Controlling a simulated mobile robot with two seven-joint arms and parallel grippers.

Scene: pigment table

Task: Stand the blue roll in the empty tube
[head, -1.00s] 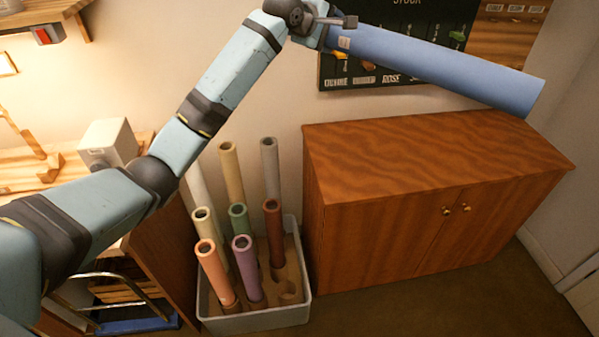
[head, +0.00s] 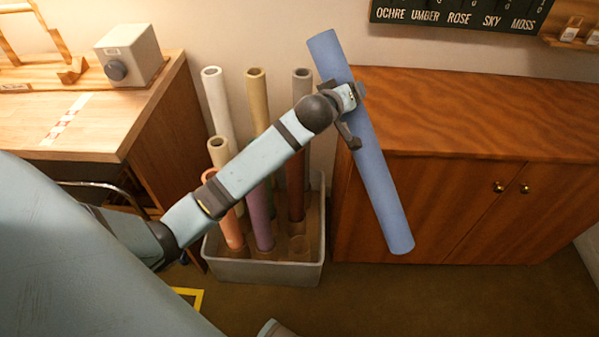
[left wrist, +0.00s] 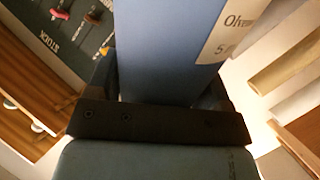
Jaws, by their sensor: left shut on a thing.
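The blue roll (head: 378,185) is held in the air, tilted, its upper end leaning left and its lower end in front of the wooden cabinet. My left gripper (head: 352,115) is shut on it above its middle. In the left wrist view the blue roll (left wrist: 168,45) fills the jaws and bears a white label. A grey bin (head: 262,272) holds several upright coloured rolls. The empty tube (head: 299,246) appears to be the open round socket at the bin's front right, below and left of the blue roll. My arm hides some of the rolls.
The wooden cabinet (head: 450,120) stands right of the bin. A desk (head: 100,110) with a grey box (head: 128,55) stands to the left. A dark colour-name board (head: 460,14) hangs on the wall. The floor in front of the cabinet is clear.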

